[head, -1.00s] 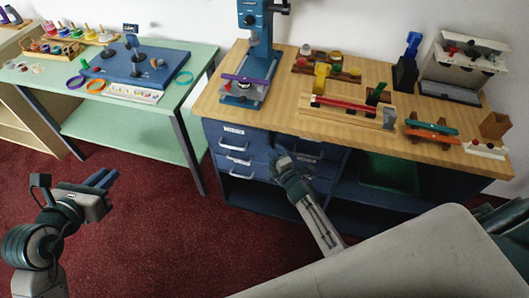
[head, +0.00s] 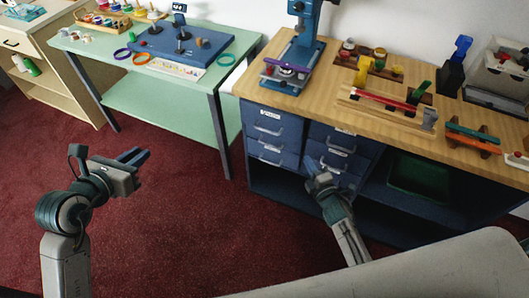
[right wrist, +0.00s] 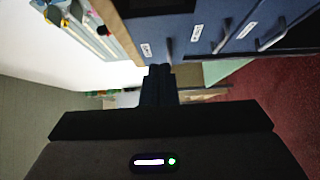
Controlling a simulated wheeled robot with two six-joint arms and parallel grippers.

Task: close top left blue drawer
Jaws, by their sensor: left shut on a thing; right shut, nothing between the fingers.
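The blue drawer unit under the wooden counter has two columns of drawers. The top left blue drawer (head: 287,122) has a white label and a grey handle, and its front looks about in line with the drawers below it. My right gripper (head: 313,166) is shut and empty, in front of the lower right-column drawers, below and right of the top left drawer. Its shut fingers also show in the right wrist view (right wrist: 158,75), with the labelled drawer fronts beyond. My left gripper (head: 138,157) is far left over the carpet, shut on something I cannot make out.
A green table (head: 165,92) stands left of the drawers. An open shelf with a green bin (head: 418,178) is right of them. Red carpet lies free between my arms.

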